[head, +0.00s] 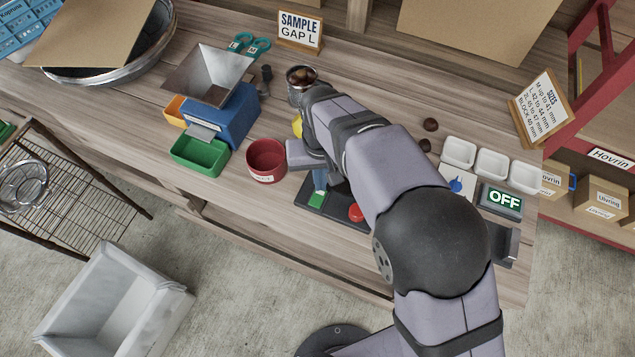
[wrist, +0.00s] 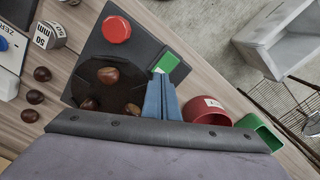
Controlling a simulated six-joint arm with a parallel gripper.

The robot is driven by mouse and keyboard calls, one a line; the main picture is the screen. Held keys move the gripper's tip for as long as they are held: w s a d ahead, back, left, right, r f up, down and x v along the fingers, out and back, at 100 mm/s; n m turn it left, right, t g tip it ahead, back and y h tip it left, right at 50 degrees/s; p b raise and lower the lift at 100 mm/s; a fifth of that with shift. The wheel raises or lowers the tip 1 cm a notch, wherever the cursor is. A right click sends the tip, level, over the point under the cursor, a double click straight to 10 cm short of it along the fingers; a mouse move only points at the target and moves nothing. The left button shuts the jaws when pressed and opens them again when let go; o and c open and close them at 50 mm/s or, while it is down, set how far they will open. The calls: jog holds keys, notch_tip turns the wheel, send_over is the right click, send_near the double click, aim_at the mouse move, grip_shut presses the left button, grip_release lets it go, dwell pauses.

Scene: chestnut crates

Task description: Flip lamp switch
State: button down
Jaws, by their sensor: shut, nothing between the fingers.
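My gripper (wrist: 160,82) is shut and empty, its blue fingers together and pointing at a green square piece (wrist: 167,62) on the edge of a black board (wrist: 88,50). In the wrist view the fingertips overlap the near side of the green piece; I cannot tell whether they touch it. The head view also shows the blue fingers (head: 320,179) just behind the green piece (head: 317,199). A red round button (wrist: 117,29) sits on the same board. No part is labelled as a lamp switch; the green piece may be it.
A dark octagonal pan (wrist: 93,82) with chestnuts lies beside the fingers. A red tub (head: 266,160) and green bin (head: 198,156) stand left of the gripper. A display (head: 501,200) reading OFF, a blue knob (head: 456,185) and white trays (head: 491,163) are at the right.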

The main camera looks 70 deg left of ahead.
jog(key=shift+r+p, duration=1.3)
jog(key=shift+r, duration=0.7)
jog(key=shift+n+h, duration=0.4)
jog(key=shift+n, duration=0.4)
jog(key=d+f, duration=0.5)
jog(key=shift+s+d+f, duration=0.15)
jog(key=w+d+r+m, duration=0.2)
jog(key=w+d+m, duration=0.3)
jog(key=d, duration=1)
jog(key=w+d+r+m+b, duration=0.1)
jog(key=w+d+r+m, duration=0.2)
jog(key=d, duration=1.2)
jog(key=w+d+r+m+b, duration=0.1)
jog(key=w+d+r+m, duration=0.2)
jog(key=w+d+m, duration=0.5)
jog(key=w+d, duration=0.3)
jog(key=d, duration=0.4)
jog(key=shift+w+d+r+m+y, duration=0.15)
jog(key=shift+d+m+y, duration=0.15)
jog(key=shift+y, duration=0.1)
